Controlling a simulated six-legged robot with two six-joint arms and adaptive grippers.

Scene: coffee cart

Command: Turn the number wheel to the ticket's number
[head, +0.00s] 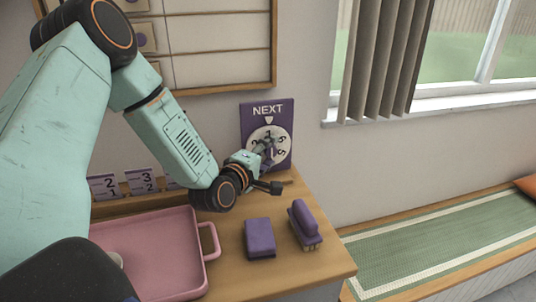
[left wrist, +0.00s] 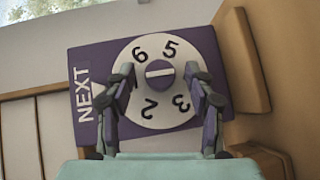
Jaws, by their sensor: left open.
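The number wheel (head: 264,147) is a white dial on a purple NEXT board (head: 284,109) standing against the wall at the back of the counter. A white pointer sits at the dial's top, under NEXT. The left wrist view shows the dial (left wrist: 155,118) sideways, with 6, 5, 3 and 2 readable; the digit by the pointer looks like a 1, partly hidden by a finger. My left gripper (left wrist: 163,92) is open, its fingers on either side of the central purple knob (left wrist: 159,73). The head view partly hides the fingers.
Number cards (head: 104,186) stand in a wooden rack at the back left. A pink tray (head: 160,245) lies in front of it. A purple block (head: 259,238) and a purple brush (head: 305,224) are on the counter (head: 325,267). A bench with a green mat (head: 430,250) is right.

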